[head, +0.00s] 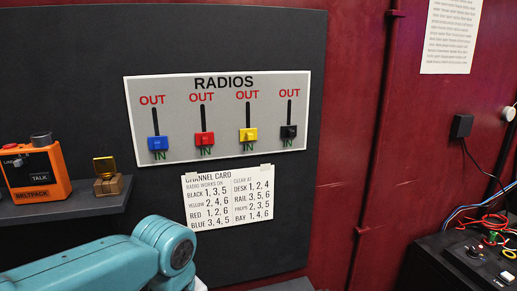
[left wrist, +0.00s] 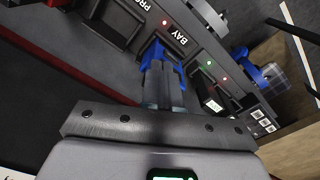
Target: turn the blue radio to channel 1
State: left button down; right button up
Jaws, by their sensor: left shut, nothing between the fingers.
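In the left wrist view, a blue thing (left wrist: 154,50), perhaps the blue radio, stands at a dark slot beside the label BAY. My left gripper (left wrist: 162,72) is shut and empty, its fingertips right at this blue thing and partly covering it. I cannot tell if they touch. No channel number can be read there. In the head view, the RADIOS panel (head: 218,118) has blue (head: 158,143), red (head: 205,139), yellow (head: 248,134) and black (head: 288,131) sliders, all down at IN. The channel card (head: 229,198) below reads BLUE 3, 4, 5. My right gripper is not in view.
An orange beltpack (head: 37,174) and a small brass-coloured object (head: 108,178) sit on the shelf (head: 70,204) at left. A dark box with cables (head: 470,262) stands at right. Another blue part (left wrist: 272,74) is right of the slots in the wrist view.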

pick_arm(q)
jog(key=shift+w+a, duration=0.25)
dwell(0.6)
jog(key=shift+w+r+p, duration=0.1)
jog(key=shift+r+p, duration=0.05)
jog(key=shift+p, duration=0.3)
jog(key=shift+d, duration=0.35)
jog(key=r+p, duration=0.5)
jog(key=shift+s+d+r+p, duration=0.1)
jog(key=shift+s+r+p, duration=0.2)
jog(key=shift+r+p, duration=0.05)
jog(key=shift+s+f, duration=0.1)
